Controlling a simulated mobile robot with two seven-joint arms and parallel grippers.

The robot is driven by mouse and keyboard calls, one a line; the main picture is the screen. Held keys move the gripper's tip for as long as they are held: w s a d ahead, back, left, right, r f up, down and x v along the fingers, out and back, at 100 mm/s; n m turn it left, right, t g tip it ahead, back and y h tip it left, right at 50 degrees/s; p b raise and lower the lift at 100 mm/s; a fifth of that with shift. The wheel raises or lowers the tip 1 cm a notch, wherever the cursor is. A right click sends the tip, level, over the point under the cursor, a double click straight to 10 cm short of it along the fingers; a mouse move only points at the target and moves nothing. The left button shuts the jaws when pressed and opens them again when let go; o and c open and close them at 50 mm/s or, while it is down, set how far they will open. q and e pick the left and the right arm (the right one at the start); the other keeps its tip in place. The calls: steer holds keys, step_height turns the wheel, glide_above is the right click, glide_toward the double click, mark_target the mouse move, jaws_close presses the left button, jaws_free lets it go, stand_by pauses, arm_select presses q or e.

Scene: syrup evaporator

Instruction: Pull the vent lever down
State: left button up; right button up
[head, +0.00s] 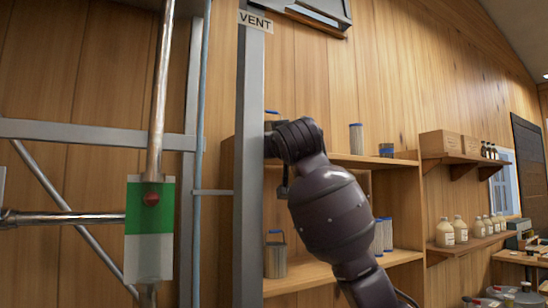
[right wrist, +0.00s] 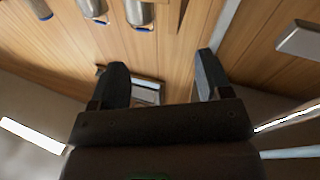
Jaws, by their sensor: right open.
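A "VENT" label (head: 255,20) sits at the top of a grey upright post (head: 249,150). I cannot make out a lever with certainty on this post. My right arm comes in from the lower right, and its wrist reaches up to the post's right side. The gripper's fingers are hidden behind the post in the head view. In the right wrist view my right gripper (right wrist: 162,66) is open, its two dark fingers wide apart with nothing held between them. A grey-framed hatch (right wrist: 148,91) shows beyond the fingers. My left gripper is not in view.
A green and white plate (head: 149,255) with a red ball stands on a vertical pipe at left, near a metal frame (head: 90,131). Wooden shelves (head: 375,160) with cans and bottles line the wall behind and right of my arm. A grey-framed hatch (head: 318,10) is above.

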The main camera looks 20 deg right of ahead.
steer(key=shift+w+a+f, duration=0.1)
steer(key=shift+w+f, duration=0.15)
steer(key=shift+f, duration=0.4)
steer(key=shift+w+f, duration=0.2)
steer(key=shift+f, duration=0.4)
